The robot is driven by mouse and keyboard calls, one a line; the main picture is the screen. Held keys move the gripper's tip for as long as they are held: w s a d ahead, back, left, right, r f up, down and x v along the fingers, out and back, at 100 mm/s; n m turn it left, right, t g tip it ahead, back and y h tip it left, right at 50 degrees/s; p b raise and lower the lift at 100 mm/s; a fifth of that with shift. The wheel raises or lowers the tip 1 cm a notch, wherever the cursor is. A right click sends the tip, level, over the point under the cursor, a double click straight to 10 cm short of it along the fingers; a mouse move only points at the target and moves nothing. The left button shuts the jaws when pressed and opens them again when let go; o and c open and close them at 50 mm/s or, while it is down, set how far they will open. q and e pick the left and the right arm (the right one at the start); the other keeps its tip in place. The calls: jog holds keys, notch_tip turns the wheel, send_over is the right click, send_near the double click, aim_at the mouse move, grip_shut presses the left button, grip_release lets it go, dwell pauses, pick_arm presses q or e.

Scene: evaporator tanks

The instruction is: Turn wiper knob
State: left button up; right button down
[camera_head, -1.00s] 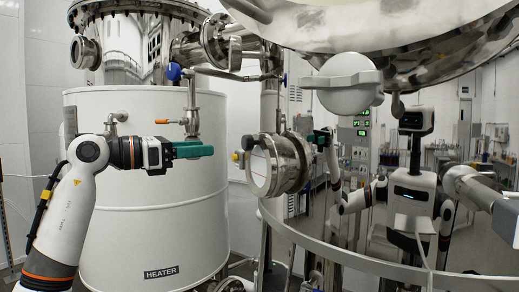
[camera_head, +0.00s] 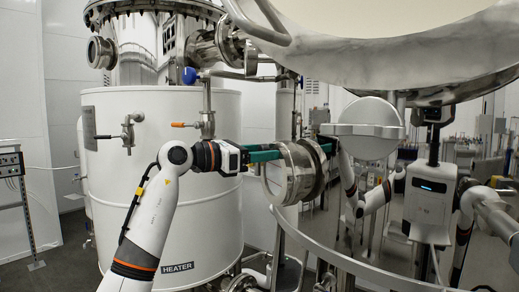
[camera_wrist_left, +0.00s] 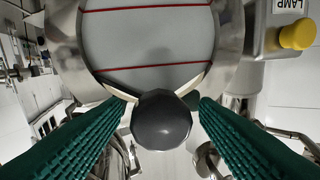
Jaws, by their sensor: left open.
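The wiper knob, a dark grey rounded knob (camera_wrist_left: 161,122), sits at the rim of a round sight glass (camera_wrist_left: 150,38) in the left wrist view. The glass has red lines across it and a metal ring. My left gripper (camera_wrist_left: 162,103) is open, with one green finger on each side of the knob; I cannot tell whether either finger touches it. In the head view my left gripper (camera_head: 270,156) reaches the steel sight-glass port (camera_head: 297,178) on the polished tank. The knob is not clear there. My right gripper is not in view.
A yellow knob (camera_wrist_left: 297,35) beside a LAMP label is at upper right in the wrist view. The white heater tank (camera_head: 150,215) stands behind my left arm, with an orange-handled valve (camera_head: 184,125). A curved steel rail (camera_head: 345,262) runs below the port. The polished tank mirrors my body.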

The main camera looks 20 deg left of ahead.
pick_arm(q)
jog(key=c, duration=1)
jog(key=shift+o, duration=0.2)
jog(key=shift+a+m, duration=0.1)
jog(key=shift+m, duration=0.3)
jog(key=m+h+b, duration=0.1)
jog(key=m+b, duration=0.1)
jog(key=m, duration=0.9)
jog(key=m+g+h+b, duration=0.1)
jog(key=m, duration=1.1)
jog(key=shift+w+b, duration=0.1)
jog(key=shift+b, duration=0.3)
jog(key=shift+f+m, duration=0.1)
jog(key=shift+m, duration=0.2)
